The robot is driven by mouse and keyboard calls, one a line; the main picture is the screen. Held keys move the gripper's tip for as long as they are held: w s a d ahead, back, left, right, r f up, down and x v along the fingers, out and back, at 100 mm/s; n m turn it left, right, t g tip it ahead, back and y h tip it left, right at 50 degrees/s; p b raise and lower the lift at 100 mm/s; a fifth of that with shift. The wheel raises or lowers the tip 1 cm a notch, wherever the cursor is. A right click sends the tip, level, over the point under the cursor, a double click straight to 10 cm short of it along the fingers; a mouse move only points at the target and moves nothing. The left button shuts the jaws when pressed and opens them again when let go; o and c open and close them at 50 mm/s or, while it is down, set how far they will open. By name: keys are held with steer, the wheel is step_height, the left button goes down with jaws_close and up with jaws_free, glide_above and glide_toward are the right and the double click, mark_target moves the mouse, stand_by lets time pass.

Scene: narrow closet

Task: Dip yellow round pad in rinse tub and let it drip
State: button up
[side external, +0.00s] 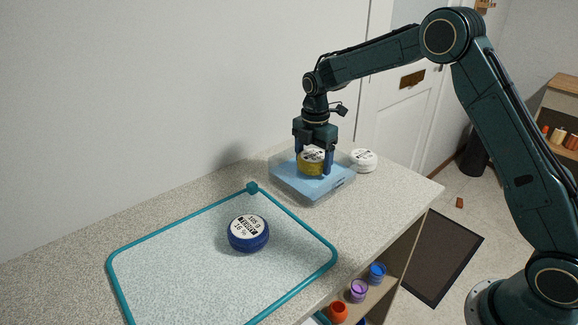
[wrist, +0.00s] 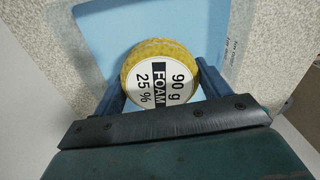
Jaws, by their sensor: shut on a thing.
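The yellow round pad (side external: 312,168) has a white top label. In the wrist view the pad (wrist: 158,55) reads "90 g FOAM 25 %". My gripper (side external: 313,172) is shut on it, one blue finger on each side, pointing down. The light blue rinse tub (side external: 318,194) stands near the back of the counter, by the wall. The pad is over or within the tub's outline; I cannot tell whether its underside touches the tub's contents. In the wrist view the tub's light blue surface (wrist: 105,30) spreads behind the pad.
A white round pad (side external: 364,160) lies just right of the tub. A dark blue labelled round pad (side external: 248,233) sits on a teal-rimmed tray (side external: 180,279) at the front left. Coloured jars (side external: 358,291) stand on a shelf under the counter. The counter's right edge is clear.

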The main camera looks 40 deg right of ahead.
steer(key=shift+r, duration=2.5)
steer(key=shift+r, duration=0.1)
steer(key=shift+r, duration=2.4)
steer(key=shift+a, duration=0.1)
